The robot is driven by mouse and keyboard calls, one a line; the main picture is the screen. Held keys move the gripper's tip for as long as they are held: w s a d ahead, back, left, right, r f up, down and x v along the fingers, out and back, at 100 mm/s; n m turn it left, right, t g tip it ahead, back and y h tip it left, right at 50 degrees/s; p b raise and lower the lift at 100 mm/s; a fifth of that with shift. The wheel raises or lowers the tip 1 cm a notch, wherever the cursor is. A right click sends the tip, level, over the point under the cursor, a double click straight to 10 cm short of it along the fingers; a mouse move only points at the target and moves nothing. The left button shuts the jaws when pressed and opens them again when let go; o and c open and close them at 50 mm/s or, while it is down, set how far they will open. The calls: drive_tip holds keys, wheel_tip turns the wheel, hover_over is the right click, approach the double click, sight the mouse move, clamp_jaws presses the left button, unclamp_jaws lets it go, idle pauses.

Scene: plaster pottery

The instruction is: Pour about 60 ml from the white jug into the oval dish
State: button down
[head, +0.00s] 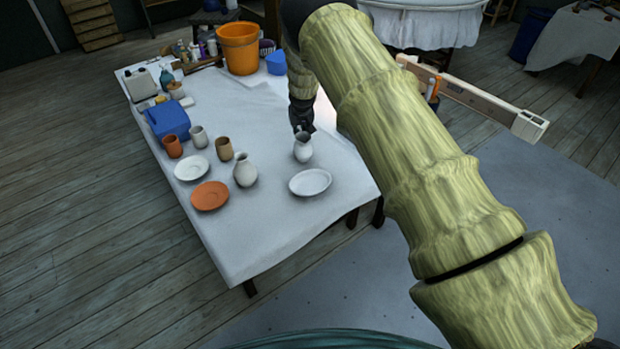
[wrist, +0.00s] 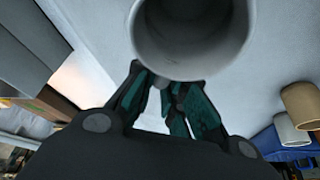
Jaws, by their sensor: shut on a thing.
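My gripper (head: 303,131) is shut on the white jug (head: 303,150), behind the oval dish in the head view. The jug looks upright or nearly so; whether its base touches the table I cannot tell. In the wrist view the jug's round mouth (wrist: 190,35) fills the top middle, with my gripper's fingers (wrist: 165,95) against its near side. The pale oval dish (head: 310,182) lies on the white-covered table just in front of the jug, near the table's right edge. No stream of liquid shows, and the jug's contents cannot be made out.
Left of the dish stand a second pale jug (head: 245,170), a tan cup (head: 225,149), a grey-white cup (head: 198,136) and a terracotta cup (head: 173,147). An orange plate (head: 210,196) and white plate (head: 191,167) lie nearby. An orange bucket (head: 238,48) stands at the back. The table front is clear.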

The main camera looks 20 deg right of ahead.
drive_tip(key=shift+a+r, duration=0.15)
drive_tip(key=shift+a, duration=0.1)
drive_tip(key=shift+s, duration=0.1)
